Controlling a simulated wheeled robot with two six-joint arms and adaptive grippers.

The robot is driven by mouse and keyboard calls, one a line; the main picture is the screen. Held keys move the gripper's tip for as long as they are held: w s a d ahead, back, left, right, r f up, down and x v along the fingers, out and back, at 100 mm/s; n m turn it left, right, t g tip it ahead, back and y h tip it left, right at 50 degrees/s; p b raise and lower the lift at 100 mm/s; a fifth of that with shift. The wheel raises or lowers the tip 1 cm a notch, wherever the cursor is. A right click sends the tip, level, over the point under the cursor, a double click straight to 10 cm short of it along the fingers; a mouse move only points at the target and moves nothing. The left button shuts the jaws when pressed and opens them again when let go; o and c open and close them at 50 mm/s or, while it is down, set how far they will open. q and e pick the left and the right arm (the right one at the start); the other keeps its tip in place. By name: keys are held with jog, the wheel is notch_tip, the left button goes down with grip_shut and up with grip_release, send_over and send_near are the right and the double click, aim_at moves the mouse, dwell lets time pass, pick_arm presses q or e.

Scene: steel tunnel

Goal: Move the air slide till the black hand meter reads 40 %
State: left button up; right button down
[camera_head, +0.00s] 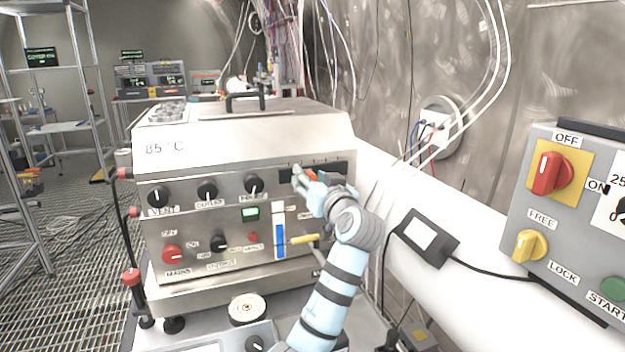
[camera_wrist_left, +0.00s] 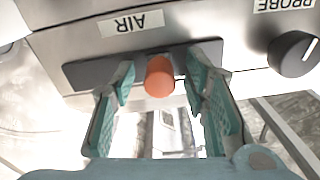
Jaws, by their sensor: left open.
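The air slide's orange knob (camera_wrist_left: 159,76) stands out from a dark slot (camera_wrist_left: 88,74) under an upside-down AIR label in the wrist view. My left gripper (camera_wrist_left: 160,88) is open, with one teal finger on each side of the knob; I cannot tell whether either touches it. In the head view my left gripper (camera_head: 304,177) covers part of the slot on the front of the steel machine (camera_head: 220,150), and a bit of orange shows there. A black-framed meter (camera_head: 428,236) with a pale screen lies on the white ledge at right; its reading is not legible. My right gripper is not in view.
Black knobs, including the one marked PROBE (camera_head: 254,184), and a red MAINS knob (camera_head: 173,254) sit left of the gripper. A yellow lever (camera_head: 304,239) is below it. A grey switch box (camera_head: 570,220) stands at far right.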

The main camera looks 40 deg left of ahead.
pick_arm(q)
jog(key=v, duration=1.2)
